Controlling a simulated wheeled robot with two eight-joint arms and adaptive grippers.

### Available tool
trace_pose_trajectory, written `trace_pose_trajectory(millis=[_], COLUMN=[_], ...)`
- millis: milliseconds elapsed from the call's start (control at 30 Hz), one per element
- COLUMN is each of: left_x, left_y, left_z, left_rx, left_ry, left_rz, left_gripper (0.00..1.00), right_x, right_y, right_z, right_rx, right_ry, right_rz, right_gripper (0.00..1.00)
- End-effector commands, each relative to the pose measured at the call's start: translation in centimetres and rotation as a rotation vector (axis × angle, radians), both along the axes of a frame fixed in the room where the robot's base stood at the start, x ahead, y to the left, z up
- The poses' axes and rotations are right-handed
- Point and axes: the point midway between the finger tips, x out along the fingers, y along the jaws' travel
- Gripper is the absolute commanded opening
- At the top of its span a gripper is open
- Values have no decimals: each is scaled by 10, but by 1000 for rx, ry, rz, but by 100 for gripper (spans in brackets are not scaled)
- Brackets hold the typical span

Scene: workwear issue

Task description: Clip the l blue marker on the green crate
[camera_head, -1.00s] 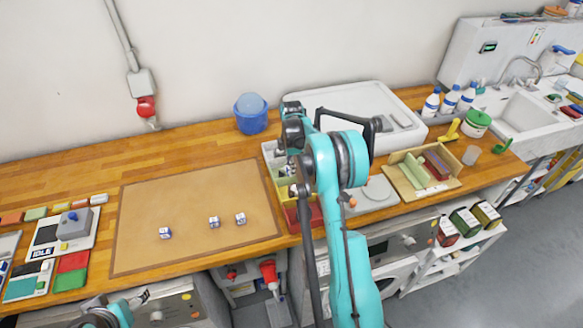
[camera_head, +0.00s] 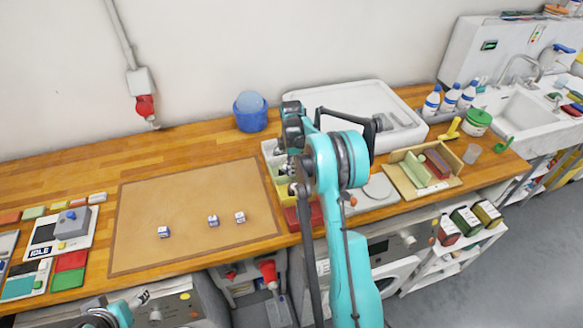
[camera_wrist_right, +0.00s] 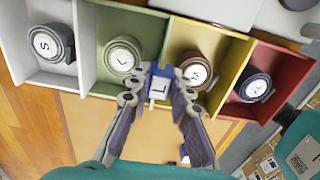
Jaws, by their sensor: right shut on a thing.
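My right gripper (camera_wrist_right: 163,82) is shut on a small blue and white marker (camera_wrist_right: 159,88) with an L on its face. In the right wrist view, it holds the marker over the front edge of the crates, near the wall between the green crate (camera_wrist_right: 96,80) and the yellow crate (camera_wrist_right: 222,98). I cannot tell whether the marker touches the edge. A roll labelled L lies in the green crate. In the head view my right arm hides much of the crates. My left gripper (camera_head: 140,298) shows only partly at the bottom left; its jaws are unclear.
A grey-white crate (camera_wrist_right: 40,77) and a red crate (camera_wrist_right: 276,62) flank the row. Several similar small markers, one of them here (camera_head: 163,232), lie on the brown mat (camera_head: 190,255). A blue tub (camera_head: 251,121) stands behind. The mat is mostly clear.

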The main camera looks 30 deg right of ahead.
Motion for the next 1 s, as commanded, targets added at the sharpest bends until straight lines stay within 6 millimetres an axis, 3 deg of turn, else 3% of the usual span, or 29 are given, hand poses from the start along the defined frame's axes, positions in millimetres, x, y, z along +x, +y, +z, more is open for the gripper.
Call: trace_pose_trajectory(millis=[1000], left_x=[0], left_y=[0], left_z=[-10], left_rx=[0], left_ry=[0], left_rz=[0], left_gripper=[61], right_x=[0], right_y=[0], right_z=[-12], right_rx=[0], right_ry=[0], right_rz=[0], right_gripper=[8])
